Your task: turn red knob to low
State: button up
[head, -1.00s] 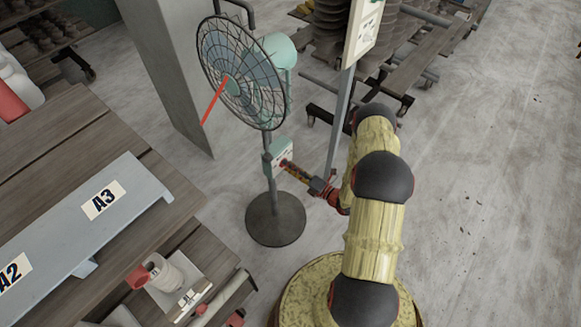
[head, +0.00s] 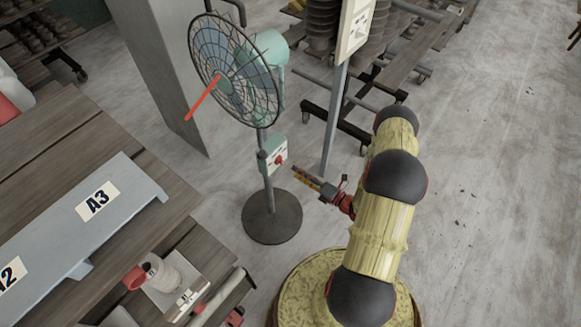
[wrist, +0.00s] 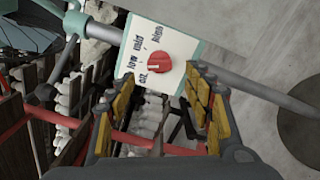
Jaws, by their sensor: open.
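The red knob (wrist: 159,62) sits on the white control panel (wrist: 178,84) with labels "off", "low", "mid" and "high" around its left and upper side. A pale mark on the knob lies on its left, roughly toward "low"; its exact setting is hard to tell. In the head view the knob (head: 280,160) is on the box on the fan's pole. My gripper (head: 301,174) is open and empty, a short gap to the right of the knob. In the wrist view my gripper's (wrist: 161,78) yellow-padded fingers stand apart, with the knob beyond them.
The fan (head: 235,75) stands on a round base (head: 272,216). A grey post (head: 333,118) with a sign panel (head: 356,27) stands behind my gripper. A wooden table (head: 150,207) is at the left. Open floor (head: 480,190) lies at the right.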

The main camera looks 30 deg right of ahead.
jog(key=v, duration=0.4)
jog(key=shift+s+d, duration=0.1)
jog(key=shift+s, duration=0.25)
dwell(0.3)
